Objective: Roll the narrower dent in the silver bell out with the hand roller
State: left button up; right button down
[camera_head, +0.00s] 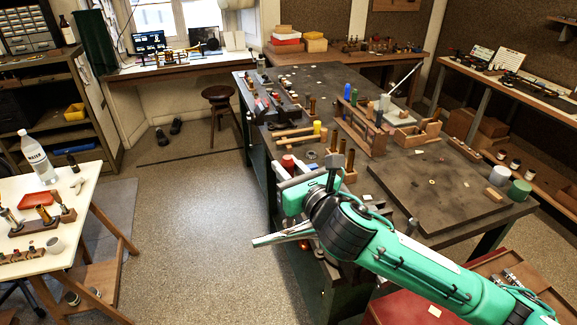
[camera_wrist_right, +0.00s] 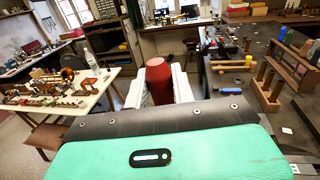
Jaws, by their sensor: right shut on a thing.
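My right gripper (camera_head: 288,173) is beside the near left edge of the workbench, at the end of my green arm. In the right wrist view its two pale fingers (camera_wrist_right: 158,74) are shut on a red, rounded piece (camera_wrist_right: 158,88), which looks like the handle of the hand roller. Its red top also shows in the head view (camera_head: 288,161). The roller's working end is hidden. A silver flared piece (camera_head: 280,236), perhaps the silver bell, sticks out left below my wrist, partly covered by my arm. No dent can be made out. My left gripper is out of view.
The dark workbench (camera_head: 430,175) carries wooden tool racks (camera_head: 360,132), mallets and a raised board. A cream table (camera_head: 85,200) with a bottle (camera_head: 36,158) and brass parts stands at left. A stool (camera_head: 220,98) stands behind. The floor between is clear.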

jog(key=shift+f, duration=0.55)
jog(key=shift+a+r, duration=0.1)
jog(key=shift+a, duration=0.05)
